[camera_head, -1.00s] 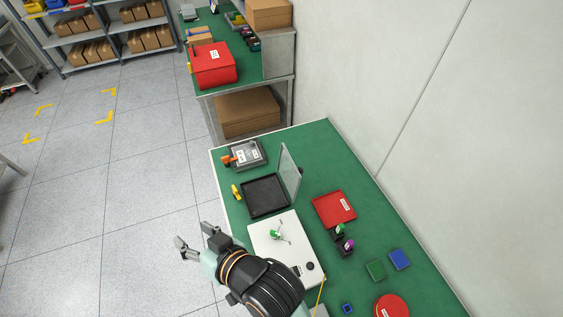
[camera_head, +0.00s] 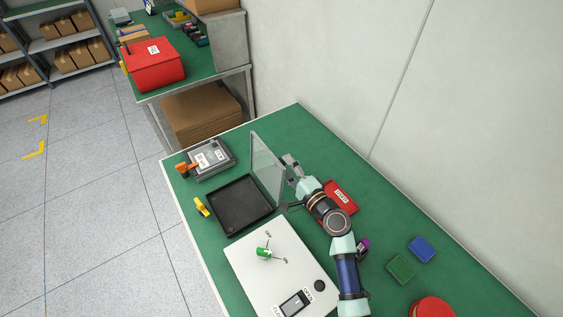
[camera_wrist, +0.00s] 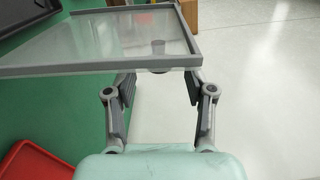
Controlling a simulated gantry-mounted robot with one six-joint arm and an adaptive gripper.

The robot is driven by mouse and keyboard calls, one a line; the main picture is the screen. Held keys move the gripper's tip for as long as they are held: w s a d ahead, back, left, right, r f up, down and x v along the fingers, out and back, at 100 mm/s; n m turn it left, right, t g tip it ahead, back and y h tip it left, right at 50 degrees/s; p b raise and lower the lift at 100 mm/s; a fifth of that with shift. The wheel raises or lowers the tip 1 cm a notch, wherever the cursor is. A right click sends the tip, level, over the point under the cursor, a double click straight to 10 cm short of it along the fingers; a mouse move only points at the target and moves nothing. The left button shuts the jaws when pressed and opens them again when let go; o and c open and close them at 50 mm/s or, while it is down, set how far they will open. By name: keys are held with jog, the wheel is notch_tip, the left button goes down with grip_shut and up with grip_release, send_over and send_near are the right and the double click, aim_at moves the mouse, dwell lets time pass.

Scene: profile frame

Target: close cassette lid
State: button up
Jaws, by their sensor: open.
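The cassette is an open black tray (camera_head: 240,204) on the green table, with a clear, grey-framed lid (camera_head: 266,165) standing upright along its right edge. The lid (camera_wrist: 95,38) fills the upper left of the wrist view. My gripper (camera_head: 287,180) is just right of the lid, on its outer side. In the wrist view my gripper (camera_wrist: 158,76) is open, its two fingers apart and nothing held between them. The lid's frame crosses the view at the fingertips and hides part of them; I cannot tell whether they touch it.
A white panel (camera_head: 262,265) with a green switch lies in front of the tray. A red box (camera_head: 341,197) is partly under my arm. A grey case (camera_head: 208,158) and a yellow item (camera_head: 201,206) lie left. The wall stands close on the right.

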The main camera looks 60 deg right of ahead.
aim_at(282, 161)
jog(key=x, duration=0.3)
jog(key=shift+w, duration=0.15)
jog(key=shift+c, duration=0.2)
grip_shut()
